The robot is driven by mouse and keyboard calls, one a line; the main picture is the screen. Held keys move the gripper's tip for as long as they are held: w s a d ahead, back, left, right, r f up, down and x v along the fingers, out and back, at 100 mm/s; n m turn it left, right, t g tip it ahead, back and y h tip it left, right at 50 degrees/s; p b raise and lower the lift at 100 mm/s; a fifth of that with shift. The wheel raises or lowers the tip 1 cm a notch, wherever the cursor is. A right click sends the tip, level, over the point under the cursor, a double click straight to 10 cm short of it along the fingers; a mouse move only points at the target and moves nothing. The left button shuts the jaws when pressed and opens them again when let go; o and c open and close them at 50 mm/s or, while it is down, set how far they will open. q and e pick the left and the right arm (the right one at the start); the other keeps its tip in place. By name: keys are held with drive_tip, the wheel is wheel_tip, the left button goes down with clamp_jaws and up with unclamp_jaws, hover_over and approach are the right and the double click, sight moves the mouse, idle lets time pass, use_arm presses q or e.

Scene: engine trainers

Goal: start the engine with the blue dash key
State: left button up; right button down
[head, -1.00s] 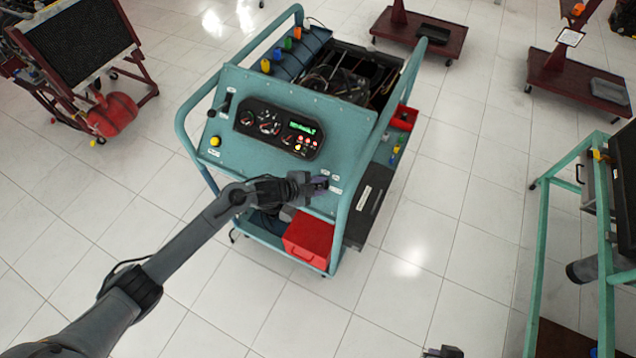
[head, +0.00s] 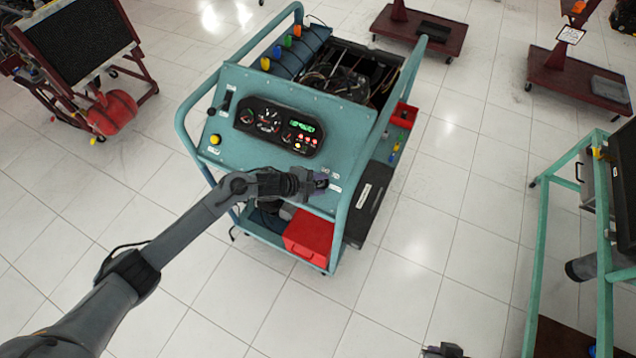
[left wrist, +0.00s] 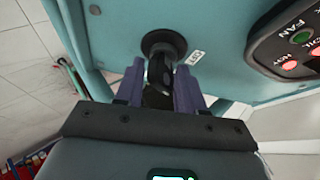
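The teal engine trainer (head: 190,125) stands in the middle of the head view, with a sloping dash panel. In the left wrist view a dark key (left wrist: 160,70) sits in a round black socket (left wrist: 163,42) on the panel; it looks black rather than blue. My left gripper (left wrist: 160,88) has its two purple-grey fingers on either side of the key, closed on it. In the head view the left gripper (head: 319,181) is at the panel's lower right and hides the key. A small part of my right gripper (head: 443,350) shows at the bottom edge.
The black gauge cluster (head: 278,127) has a lit green display and small red lights. A yellow knob (head: 215,139) is at the panel's left. A red box (head: 309,234) sits on the lower shelf. Other stands surround the trainer, with open tiled floor (head: 420,240) between.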

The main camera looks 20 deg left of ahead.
use_arm(q)
drive_tip(key=shift+r, duration=0.1)
drive_tip(key=p+v, duration=0.1)
drive_tip(key=v, duration=0.9)
drive_tip(key=shift+s+a, duration=0.15)
drive_tip(key=shift+s, duration=0.1)
idle(0.3)
